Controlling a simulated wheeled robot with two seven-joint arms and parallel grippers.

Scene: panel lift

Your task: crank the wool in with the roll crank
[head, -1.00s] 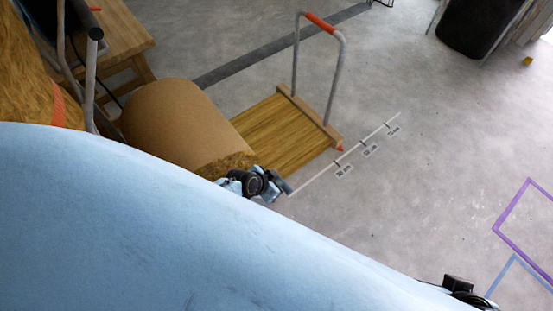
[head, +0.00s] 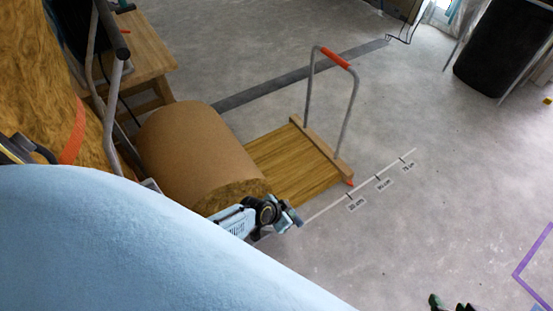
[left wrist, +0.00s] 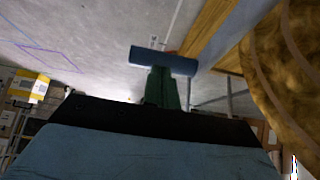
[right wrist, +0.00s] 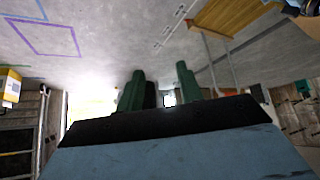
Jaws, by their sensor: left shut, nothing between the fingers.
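The wool roll (head: 195,150), wrapped in brown with a fibrous yellow end, lies at the left of the head view. A flat yellow wool strip (head: 295,165) runs from it to a wooden end bar (head: 320,147) with a grey hoop. My left wrist (head: 267,212) is by the roll's near end. In the left wrist view the left gripper (left wrist: 162,85) is shut, with a blue bar (left wrist: 163,61) across its tips; I cannot tell whether this is the crank's grip. No other crank part is clear. My right gripper (right wrist: 160,85) is open and empty.
A wooden table (head: 145,50) stands behind the roll. A black bin (head: 500,48) stands far right. The floor between is clear.

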